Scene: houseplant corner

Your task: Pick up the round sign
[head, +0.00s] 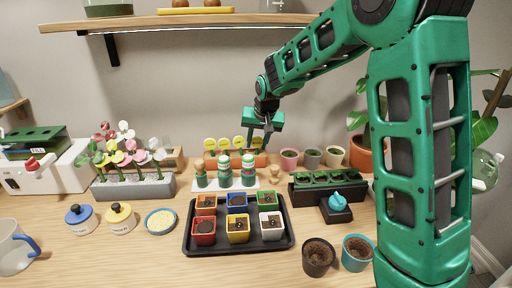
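Several round yellow signs (223,143) stand upright in a row in a wooden holder (259,160) at the back of the table. My gripper (264,140) points down at the right end of this row, close to the rightmost round sign (247,141). A dark finger shows just right of that sign. I cannot tell whether the fingers are apart, or whether they touch it. The bottles in front hide part of the holder.
A black tray (246,245) of coloured pots fills the middle front. Flower stems (125,160) stand left. Small pots (312,157) and a black seedling tray (328,187) are right. A wooden shelf (180,21) hangs above.

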